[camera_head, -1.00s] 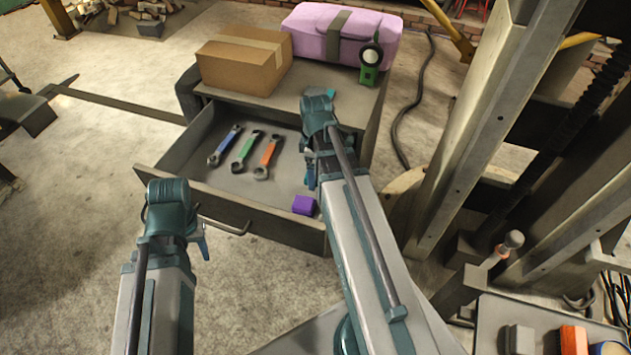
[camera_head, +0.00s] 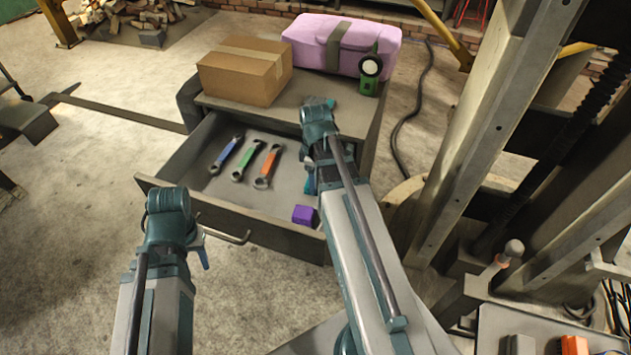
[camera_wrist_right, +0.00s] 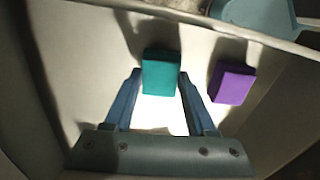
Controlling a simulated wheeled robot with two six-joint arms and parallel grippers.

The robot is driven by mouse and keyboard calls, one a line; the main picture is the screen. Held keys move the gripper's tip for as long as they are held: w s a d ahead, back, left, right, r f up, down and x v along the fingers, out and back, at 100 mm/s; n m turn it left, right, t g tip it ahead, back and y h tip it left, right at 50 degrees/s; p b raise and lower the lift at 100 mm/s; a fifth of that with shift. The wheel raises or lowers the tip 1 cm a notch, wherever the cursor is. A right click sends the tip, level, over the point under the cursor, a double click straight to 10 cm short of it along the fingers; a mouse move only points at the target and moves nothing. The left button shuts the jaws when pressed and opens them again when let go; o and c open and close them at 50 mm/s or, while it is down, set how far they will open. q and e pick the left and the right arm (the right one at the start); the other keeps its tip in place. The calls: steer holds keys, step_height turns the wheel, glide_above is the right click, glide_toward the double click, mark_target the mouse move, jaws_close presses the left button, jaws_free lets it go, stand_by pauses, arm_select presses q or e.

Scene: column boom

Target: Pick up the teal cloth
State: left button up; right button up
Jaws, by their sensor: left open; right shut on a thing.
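The teal cloth (camera_wrist_right: 162,72), a small folded block shape, sits between the two blue fingers of my right gripper (camera_wrist_right: 159,78) in the right wrist view. The fingers are shut on its sides. Whether it touches the drawer floor is unclear. In the head view my right arm reaches over the drawer and hides most of its gripper and the cloth. My left gripper (camera_head: 204,256) is open and empty in front of the drawer, partly hidden behind its own wrist.
The open drawer (camera_head: 172,199) holds several things: blue, green and orange-handled wrenches (camera_head: 268,166) and a purple block (camera_head: 305,214), which lies right of the cloth in the wrist view (camera_wrist_right: 232,84). A cardboard box (camera_head: 240,75) and pink case (camera_head: 310,45) stand on the cabinet.

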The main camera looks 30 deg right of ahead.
step_height(320, 180, up, 10)
steer(key=p, duration=0.9)
steer(key=shift+f, duration=0.1)
